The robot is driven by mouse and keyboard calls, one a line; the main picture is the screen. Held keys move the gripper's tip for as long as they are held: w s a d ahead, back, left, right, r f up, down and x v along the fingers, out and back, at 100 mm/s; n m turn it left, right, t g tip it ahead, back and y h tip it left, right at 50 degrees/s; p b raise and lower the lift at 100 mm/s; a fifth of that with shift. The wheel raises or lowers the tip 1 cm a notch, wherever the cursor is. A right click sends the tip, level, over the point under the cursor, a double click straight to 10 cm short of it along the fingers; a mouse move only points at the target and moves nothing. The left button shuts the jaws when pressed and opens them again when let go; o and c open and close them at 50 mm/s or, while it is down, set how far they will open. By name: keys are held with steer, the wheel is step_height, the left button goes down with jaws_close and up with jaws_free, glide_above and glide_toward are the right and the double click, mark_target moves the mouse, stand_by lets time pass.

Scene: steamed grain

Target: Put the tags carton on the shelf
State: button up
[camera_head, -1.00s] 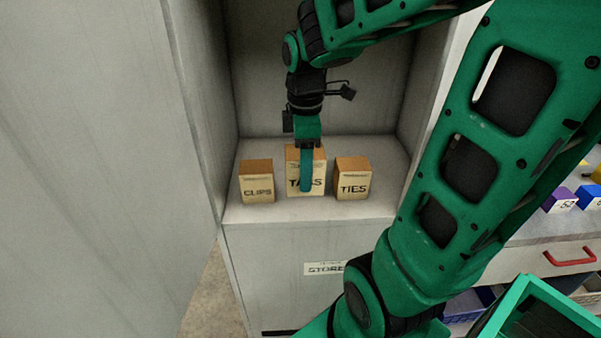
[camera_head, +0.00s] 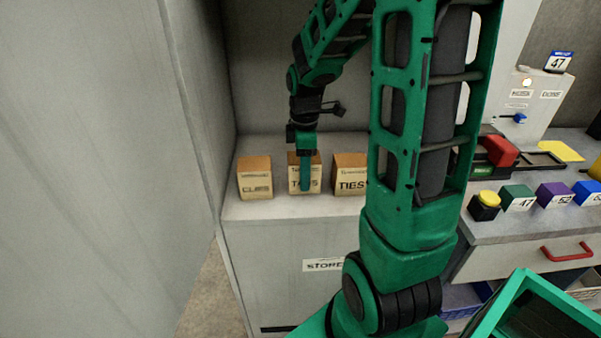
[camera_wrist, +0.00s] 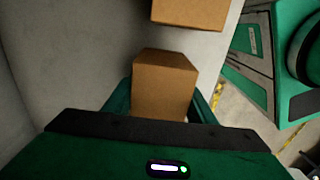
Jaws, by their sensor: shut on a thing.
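The tags carton (camera_head: 314,184) is a tan box with an orange-brown top, standing between two like cartons on the shelf (camera_head: 285,209). My gripper (camera_head: 305,187) comes down over it from above, one green finger across the front of its label. In the wrist view the tags carton (camera_wrist: 163,88) sits upright between my two fingers, and my gripper (camera_wrist: 162,105) is shut on it. The carton's underside is hidden, so I cannot tell whether it touches the shelf.
The clips carton (camera_head: 255,182) stands to the left and the ties carton (camera_head: 349,178) to the right, close by. The cabinet side wall (camera_head: 180,120) rises at left. A counter with coloured blocks (camera_head: 553,195) and a red-handled drawer (camera_head: 567,252) lies at right.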

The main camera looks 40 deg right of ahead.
steer(key=shift+f, duration=0.15)
steer(key=o, duration=1.3)
step_height(320, 180, up, 12)
steer(key=s+f+m, duration=0.1)
steer(key=s+m, duration=0.5)
steer(key=s+f+m, duration=0.1)
steer(key=s+m, duration=0.4)
steer(key=s, duration=0.2)
steer(key=s+f+m, duration=0.2)
steer(key=s+m, duration=0.4)
steer(key=s, duration=0.1)
steer(key=shift+s+a+m, duration=0.25)
steer(key=shift+a+m, duration=0.05)
steer(key=shift+a, duration=0.1)
